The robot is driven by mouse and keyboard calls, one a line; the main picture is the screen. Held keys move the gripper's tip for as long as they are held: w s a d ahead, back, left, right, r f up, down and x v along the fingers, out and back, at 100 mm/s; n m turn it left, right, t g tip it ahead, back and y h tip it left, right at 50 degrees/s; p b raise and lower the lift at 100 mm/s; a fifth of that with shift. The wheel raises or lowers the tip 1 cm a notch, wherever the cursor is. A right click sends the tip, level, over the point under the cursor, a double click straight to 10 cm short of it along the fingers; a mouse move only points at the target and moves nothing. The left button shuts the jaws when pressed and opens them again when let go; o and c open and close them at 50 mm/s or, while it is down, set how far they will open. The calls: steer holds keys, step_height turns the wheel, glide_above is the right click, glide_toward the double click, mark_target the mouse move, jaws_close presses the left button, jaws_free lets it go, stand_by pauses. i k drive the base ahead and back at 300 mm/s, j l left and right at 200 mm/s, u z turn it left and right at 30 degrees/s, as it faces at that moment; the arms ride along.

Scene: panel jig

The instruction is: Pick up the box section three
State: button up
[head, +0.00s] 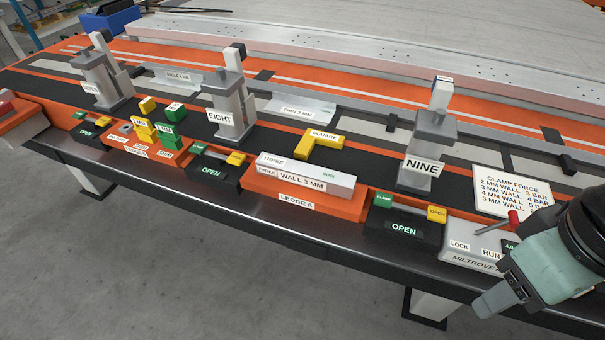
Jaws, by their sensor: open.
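The box section three (305,177) is a light grey metal bar. It lies flat on the orange block marked LEDGE 6 (304,203), near the front edge of the bench. Its labels read THREE and WALL 3 MM, and its upper and front faces are uncovered. My gripper (493,300) is at the lower right, in front of the control box and well apart from the box section. Its jaws are open and nothing shows in them; they are partly hidden by the gripper's own body.
Clamp posts EIGHT (232,105) and NINE (428,145) stand behind the ledge on either side. Dark OPEN button boxes (405,228) flank it. A yellow square (315,145) lies just behind. A control box (470,245) with a red-knobbed lever is near my gripper.

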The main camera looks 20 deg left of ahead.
mark_target(320, 179)
steer(key=i+l+u, duration=0.1)
steer(key=u, duration=0.25)
steer(key=i+l+u, duration=0.1)
steer(key=u, duration=0.3)
